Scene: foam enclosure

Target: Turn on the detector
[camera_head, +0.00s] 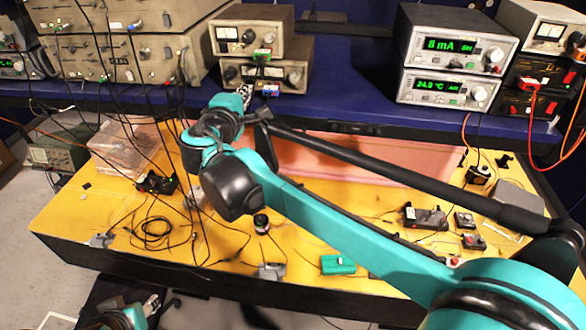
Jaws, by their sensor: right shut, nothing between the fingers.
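Several electronic instruments stand on the blue shelf; no readable label shows which one is the detector. A beige box with a dial (262,77) sits under a similar beige box (240,40) at the back centre. My right arm reaches across from the right, and its gripper (244,91) is shut and empty, close to the lower box's front left. Whether it touches the box cannot be told. At right, two stacked units have lit green displays: the upper (452,46) reads 8 mA, the lower (444,87) 24.0 °C. My left gripper (152,304) is low at the bottom left, its fingers unclear.
The blue shelf (340,85) has bare room right of the beige boxes. Large beige units with hanging black cables (125,45) stand at left. Below, a yellow bench (330,215) holds a clear box (125,150), a green block (338,264) and small parts. Red cables hang at far right.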

